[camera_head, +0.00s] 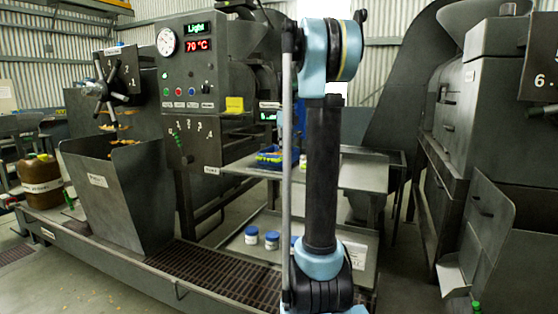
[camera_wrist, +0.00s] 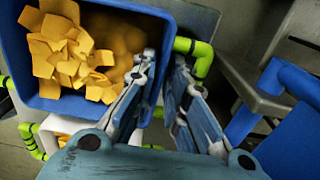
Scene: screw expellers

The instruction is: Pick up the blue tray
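A blue tray (camera_wrist: 40,103) filled with yellow-orange chunks takes up the upper left of the wrist view. My gripper (camera_wrist: 165,62) is at its right side, with a gap between the two fingers. The left finger overlaps the tray's right wall in the picture and the right finger is just outside it. I cannot tell whether either finger touches the wall. In the head view a small blue tray (camera_head: 268,164) with yellow-green items sits on a metal table, just left of my arm. I cannot tell whether it is the same tray. My gripper does not show there.
Yellow-green tubes (camera_wrist: 200,50) with black bands lie close to the fingers. Another blue piece (camera_wrist: 250,118) and a grey metal frame (camera_wrist: 265,60) are at right. In the head view, white jars with blue lids (camera_head: 251,236) stand on the low shelf beside the press machine (camera_head: 205,100).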

